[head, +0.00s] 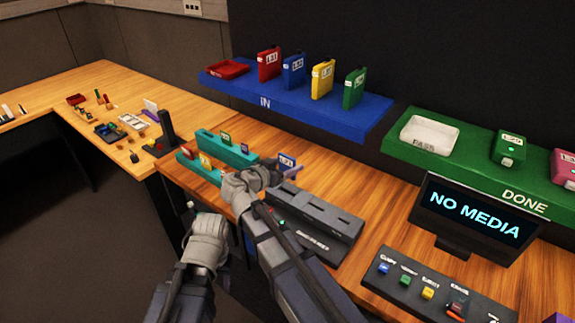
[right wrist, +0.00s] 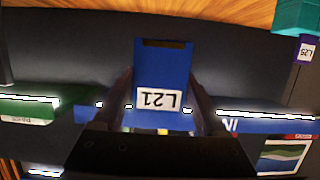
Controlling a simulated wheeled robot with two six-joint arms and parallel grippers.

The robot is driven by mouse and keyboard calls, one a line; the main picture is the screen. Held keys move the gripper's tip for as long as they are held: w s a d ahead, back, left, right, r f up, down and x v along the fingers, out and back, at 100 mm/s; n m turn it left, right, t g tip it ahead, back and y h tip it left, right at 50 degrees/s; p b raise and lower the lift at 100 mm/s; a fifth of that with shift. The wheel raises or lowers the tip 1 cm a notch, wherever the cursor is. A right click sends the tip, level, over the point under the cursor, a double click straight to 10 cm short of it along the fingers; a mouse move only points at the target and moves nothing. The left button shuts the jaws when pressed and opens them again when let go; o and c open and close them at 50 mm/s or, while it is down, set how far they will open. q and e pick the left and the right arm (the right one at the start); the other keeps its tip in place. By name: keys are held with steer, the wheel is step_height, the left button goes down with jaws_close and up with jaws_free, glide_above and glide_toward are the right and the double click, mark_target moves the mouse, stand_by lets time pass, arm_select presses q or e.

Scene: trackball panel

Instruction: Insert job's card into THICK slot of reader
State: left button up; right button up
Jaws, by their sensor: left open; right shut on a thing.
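My right gripper (head: 274,172) is shut on a blue card (head: 287,160), held raised above the left end of the reader. In the right wrist view the blue card (right wrist: 163,66) sits between both fingers, its white label reading L21 upside down. The dark grey reader (head: 318,222) lies on the wooden bench, partly hidden by my right arm. Slots show on its top, but I cannot tell which is the thick one. The card is apart from the reader. My left gripper (head: 190,208) is open and empty, in front of the bench edge.
Teal racks (head: 228,146) with small cards stand left of the reader. A NO MEDIA screen (head: 476,216) and a button panel (head: 435,293) are to the right. The blue IN shelf (head: 335,112) holds several coloured cases; the green DONE shelf (head: 465,170) holds a white tray and cases.

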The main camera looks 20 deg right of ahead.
steer(key=b, duration=0.5)
glide_above(287, 188)
steer(key=s, duration=0.2)
steer(key=shift+w+a+f, duration=0.1)
steer(key=shift+w+f, duration=0.05)
steer(key=shift+f, duration=1.2)
steer(key=shift+w+a+f, duration=0.1)
steer(key=shift+f, duration=1.2)
steer(key=shift+f+b, duration=2.1)
steer(key=shift+f, duration=0.1)
steer(key=o, duration=1.3)
